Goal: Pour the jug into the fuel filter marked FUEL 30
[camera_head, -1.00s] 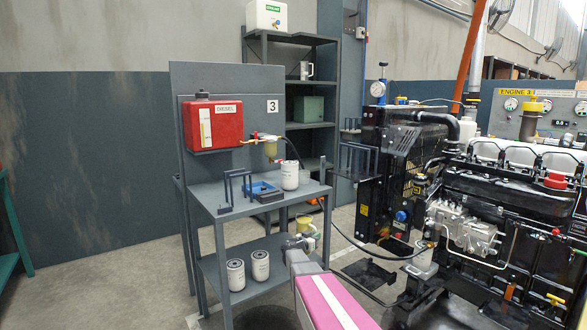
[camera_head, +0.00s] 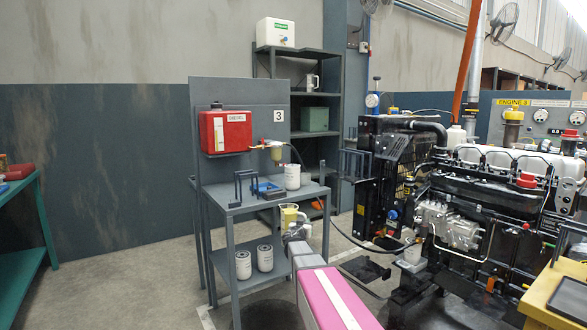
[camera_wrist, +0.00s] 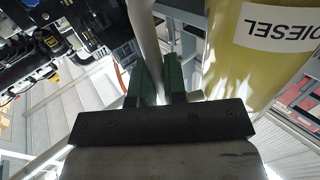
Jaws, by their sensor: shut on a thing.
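A jug of yellow liquid (camera_head: 289,215) is held by my gripper (camera_head: 297,230), in front of the bench and below its top. In the wrist view the jug (camera_wrist: 262,50) stands to the right, with an upside-down DIESEL label. My gripper's dark green fingers (camera_wrist: 160,82) are shut on its pale handle (camera_wrist: 147,40). The jug looks about upright. White filters stand on the bench top (camera_head: 292,176) and the lower shelf, one left (camera_head: 243,265) and one right (camera_head: 265,257). Another white canister (camera_head: 412,253) is by the engine. Their markings are too small to read.
The grey bench (camera_head: 240,204) carries a blue tray (camera_head: 268,190) and a dark frame. A red diesel tank (camera_head: 226,131) hangs on its back panel. The black engine (camera_head: 480,215) is at right.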

